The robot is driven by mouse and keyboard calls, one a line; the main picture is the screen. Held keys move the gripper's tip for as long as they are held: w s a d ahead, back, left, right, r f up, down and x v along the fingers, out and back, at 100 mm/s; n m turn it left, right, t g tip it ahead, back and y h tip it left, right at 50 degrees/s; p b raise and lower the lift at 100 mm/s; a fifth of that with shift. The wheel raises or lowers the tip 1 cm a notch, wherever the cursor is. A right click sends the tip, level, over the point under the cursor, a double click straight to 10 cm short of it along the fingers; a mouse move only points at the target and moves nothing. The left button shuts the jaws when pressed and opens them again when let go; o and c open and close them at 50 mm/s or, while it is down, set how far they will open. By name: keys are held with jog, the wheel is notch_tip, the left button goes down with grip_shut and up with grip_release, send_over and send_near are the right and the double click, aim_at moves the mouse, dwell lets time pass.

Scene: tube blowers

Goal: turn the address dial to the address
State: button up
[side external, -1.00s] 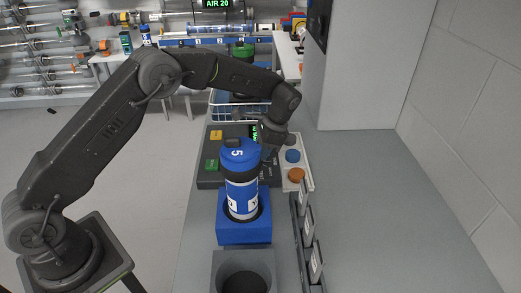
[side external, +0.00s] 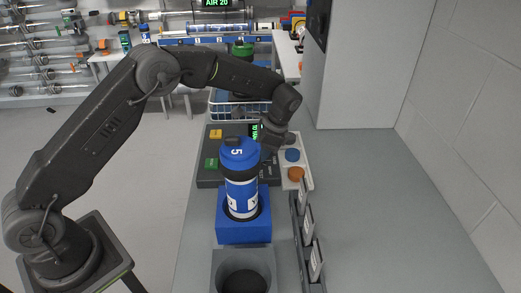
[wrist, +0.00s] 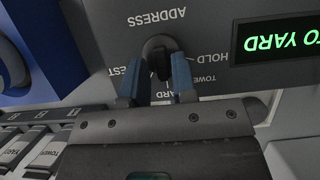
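The address dial (wrist: 157,47) is a dark round knob with a raised grip bar, on a grey panel. It sits under my gripper in the wrist view, with the ADDRESS label upside down beyond it. Labels including HOLD, YARD and TOWER lie around it, some partly covered. My gripper (wrist: 157,76) has its two blue fingers on either side of the knob's bar; whether they press on it cannot be told. In the side view my gripper (side external: 268,142) is at the panel, and the dial is hidden. A display (wrist: 285,41) with green letters reads TO YARD, upside down.
A blue canister (side external: 240,190) marked 5 stands upright in a blue holder (side external: 243,230) in front of the panel. Blue (side external: 292,155) and orange (side external: 297,174) round pieces sit on the right plate. The counter's right side is clear.

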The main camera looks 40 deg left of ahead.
jog(key=shift+o, duration=0.8)
jog(key=shift+a+f, duration=0.15)
jog(key=shift+f, duration=0.05)
jog(key=shift+r, duration=0.1)
jog(key=shift+r, duration=0.15)
jog(key=v, duration=1.3)
jog(key=shift+r, duration=0.15)
jog(key=shift+w, duration=0.15)
